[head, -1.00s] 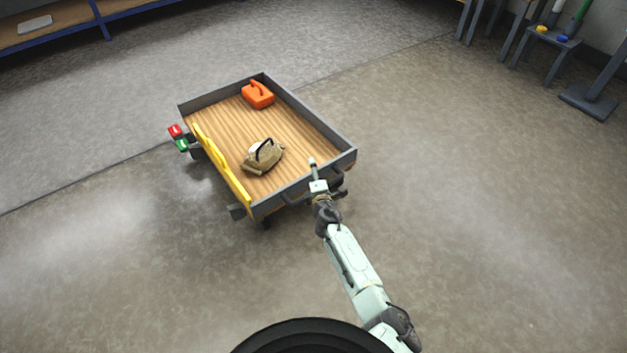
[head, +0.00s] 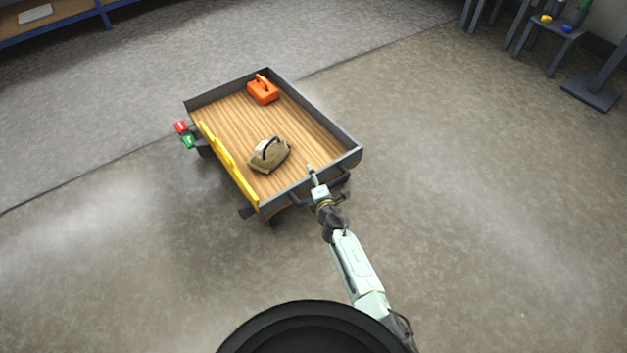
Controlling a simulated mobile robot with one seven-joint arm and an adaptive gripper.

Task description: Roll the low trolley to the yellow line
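The low trolley (head: 358,158) has a wooden deck with a grey rim and a yellow board along its left side. It stands in the middle of the head view. My gripper (head: 314,180) is at the dark handle (head: 342,178) on its near end. The fingers are small and partly hidden, so I cannot tell whether they are closed around the handle. An orange case (head: 263,91) sits at the far end of the deck, and a tan bag (head: 268,156) with a dark handle lies nearer me. I see no yellow line on the floor.
Red and green lamp-like blocks (head: 184,135) stick out at the trolley's left. A blue-framed shelf (head: 60,22) stands at the upper left. A grey stool (head: 545,36) and a post base (head: 590,93) stand at the upper right.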

